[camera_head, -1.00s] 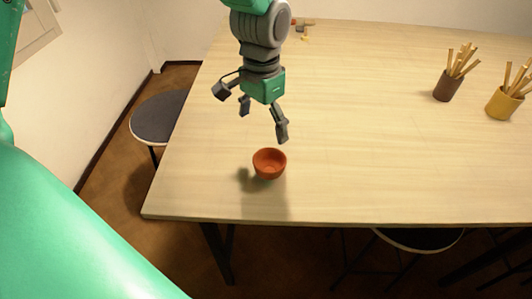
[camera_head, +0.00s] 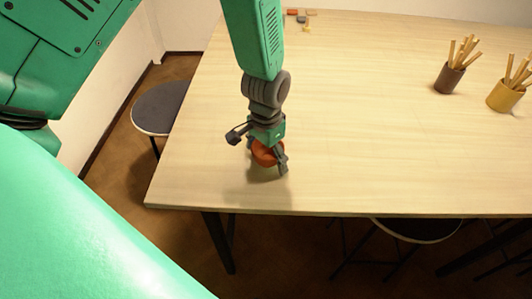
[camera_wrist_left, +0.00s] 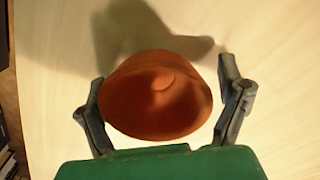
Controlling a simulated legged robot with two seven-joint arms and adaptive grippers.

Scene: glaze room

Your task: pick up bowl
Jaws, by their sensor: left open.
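The bowl (camera_head: 266,156) is small and orange-red and sits on the pale wooden table, near its front left corner. My left gripper (camera_head: 268,160) has come down over it and partly hides it in the head view. In the left wrist view the bowl (camera_wrist_left: 156,97) lies between the two open fingers of the left gripper (camera_wrist_left: 165,105). The left finger is very close to the bowl's side, and a small gap shows at the right finger. I cannot tell whether the left finger touches. My right gripper is not in view.
The table (camera_head: 370,120) is clear around the bowl. A dark cup of sticks (camera_head: 448,78) and a yellow cup of sticks (camera_head: 503,96) stand at the right. Small coloured pieces (camera_head: 303,17) lie at the far edge. A stool (camera_head: 160,108) stands left of the table.

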